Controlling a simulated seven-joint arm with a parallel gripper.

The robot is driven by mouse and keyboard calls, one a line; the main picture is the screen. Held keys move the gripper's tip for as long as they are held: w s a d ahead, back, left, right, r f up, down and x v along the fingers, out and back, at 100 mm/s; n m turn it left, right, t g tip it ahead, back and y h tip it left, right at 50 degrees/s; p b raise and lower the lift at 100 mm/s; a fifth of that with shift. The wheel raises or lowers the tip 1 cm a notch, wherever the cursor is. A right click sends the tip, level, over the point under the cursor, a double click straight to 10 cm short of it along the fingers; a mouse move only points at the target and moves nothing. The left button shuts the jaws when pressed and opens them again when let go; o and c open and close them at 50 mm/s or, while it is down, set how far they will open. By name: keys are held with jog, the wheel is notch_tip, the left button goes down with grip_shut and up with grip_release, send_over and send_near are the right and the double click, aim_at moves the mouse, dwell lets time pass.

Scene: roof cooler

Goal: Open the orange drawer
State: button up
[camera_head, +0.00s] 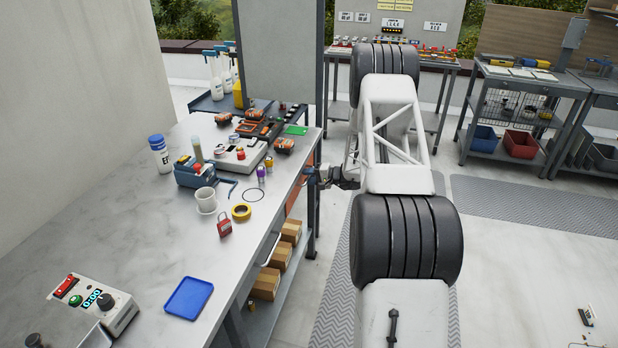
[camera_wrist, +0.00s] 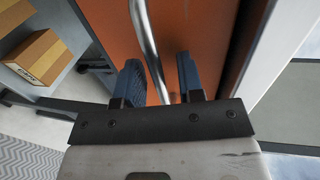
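The orange drawer (camera_wrist: 205,30) fills the upper middle of the wrist view. In the head view a narrow strip of its orange front (camera_head: 294,203) shows under the workbench's right edge. A curved metal bar handle (camera_wrist: 146,35) runs along the drawer front. My gripper (camera_wrist: 158,62) is open, with one blue finger on each side of the handle. Gaps show between the bar and both fingers, and I cannot tell how deep the bar sits. In the head view my gripper (camera_head: 312,176) is at the bench edge, in front of the drawer. The drawer looks shut, though most of it is hidden.
The workbench (camera_head: 100,225) holds a white mug (camera_head: 206,200), yellow tape (camera_head: 241,212), a red padlock (camera_head: 224,224) and a blue tray (camera_head: 188,298). Cardboard boxes (camera_head: 265,284) sit on its lower shelf. A bench leg (camera_head: 312,225) stands close to my gripper. The floor at right is largely clear.

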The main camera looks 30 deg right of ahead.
grip_shut()
dwell(0.3)
jog(key=f+v, duration=0.3)
jog(key=v, duration=1.1)
jog(key=s+d+f+v, duration=0.1)
jog(key=f+v, duration=0.2)
jog(key=v, duration=1.1)
jog(key=shift+s+d, duration=0.15)
grip_release()
